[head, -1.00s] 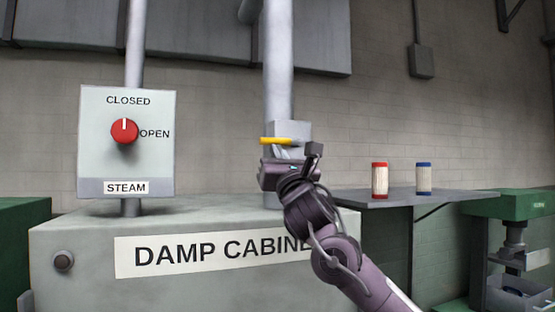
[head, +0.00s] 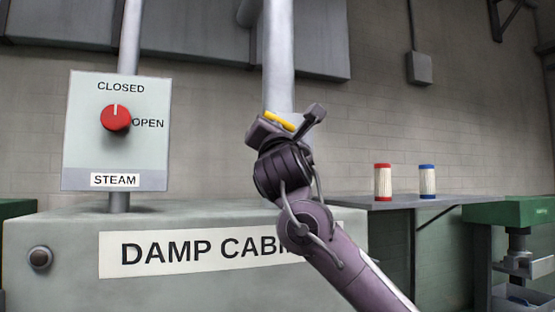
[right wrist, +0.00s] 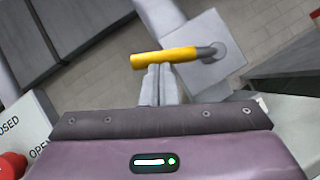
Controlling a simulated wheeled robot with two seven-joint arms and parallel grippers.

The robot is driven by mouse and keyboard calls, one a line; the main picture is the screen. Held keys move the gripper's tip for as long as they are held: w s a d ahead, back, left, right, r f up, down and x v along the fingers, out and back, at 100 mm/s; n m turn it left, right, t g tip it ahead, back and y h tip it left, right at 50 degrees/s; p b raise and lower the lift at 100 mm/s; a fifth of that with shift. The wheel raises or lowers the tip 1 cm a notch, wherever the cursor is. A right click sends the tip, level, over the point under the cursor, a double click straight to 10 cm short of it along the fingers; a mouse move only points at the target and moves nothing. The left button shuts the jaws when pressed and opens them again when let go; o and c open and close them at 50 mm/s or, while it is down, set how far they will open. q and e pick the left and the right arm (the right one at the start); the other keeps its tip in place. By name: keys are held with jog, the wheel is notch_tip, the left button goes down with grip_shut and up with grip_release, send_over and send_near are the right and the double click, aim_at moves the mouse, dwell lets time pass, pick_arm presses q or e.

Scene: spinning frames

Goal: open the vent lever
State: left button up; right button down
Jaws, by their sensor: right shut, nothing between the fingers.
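The vent lever has a yellow handle (head: 279,121) on a grey stem. It slants in the head view, left end higher, partly hidden by my right gripper (head: 268,133). In the right wrist view the handle (right wrist: 165,57) runs left from its pivot on a grey box (right wrist: 205,70) on the pipe. My right gripper's fingers (right wrist: 160,72) are shut and empty. Their tips are right under the handle and seem to touch it, though the exact contact is unclear. My left gripper is not in view.
A STEAM panel (head: 85,150) with a red knob (head: 115,118), its mark toward CLOSED, stands left on the damp cabinet (head: 60,230). A red-ended spool (head: 382,182) and a blue-ended spool (head: 427,181) stand on a shelf (head: 400,204) to the right.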

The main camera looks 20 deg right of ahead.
notch_tip(320, 180, up, 2)
jog(key=m+g+h, duration=0.1)
jog(key=m, duration=0.1)
jog(key=m+h, duration=0.1)
jog(key=m, duration=0.1)
jog(key=shift+g, duration=0.4)
jog(key=d+r+m+g+h+p, duration=0.1)
jog(key=d+r+m+g, duration=0.3)
jog(key=m, duration=0.4)
jog(key=shift+d+r+m+g+h+p, duration=0.25)
jog(key=shift+r+m+g+h+p, duration=0.15)
jog(key=shift+p, duration=0.45)
jog(key=shift+w, duration=0.1)
